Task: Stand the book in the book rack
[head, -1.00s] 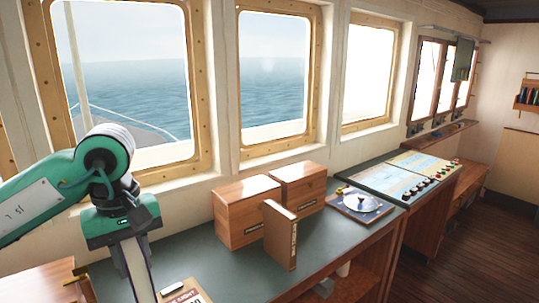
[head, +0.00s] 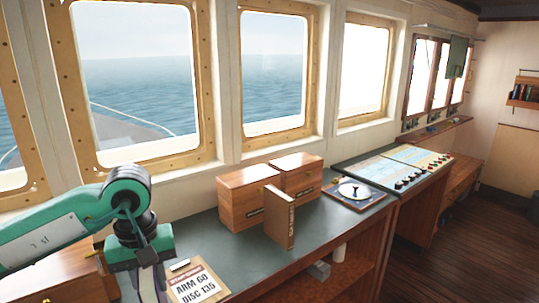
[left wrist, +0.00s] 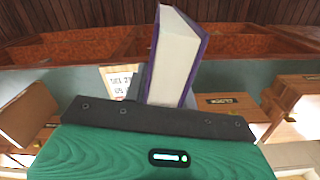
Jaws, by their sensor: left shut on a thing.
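My left gripper (head: 150,284) is shut on the book (left wrist: 178,58), which has white page edges and a purple cover. In the left wrist view the book stands out from the jaws. In the head view the jaws are at the bottom edge, left of the white card, and the book's lower part is cut off. I cannot tell whether these form the rack. My right gripper is not in view.
A white card (head: 197,284) reading "ARM GO DISC 135" lies on the grey-green desk (head: 205,245). A chart board (head: 357,194) and console (head: 392,171) are farther right. A wall shelf (head: 524,100) holds several books. Open desk lies between the card and the boxes.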

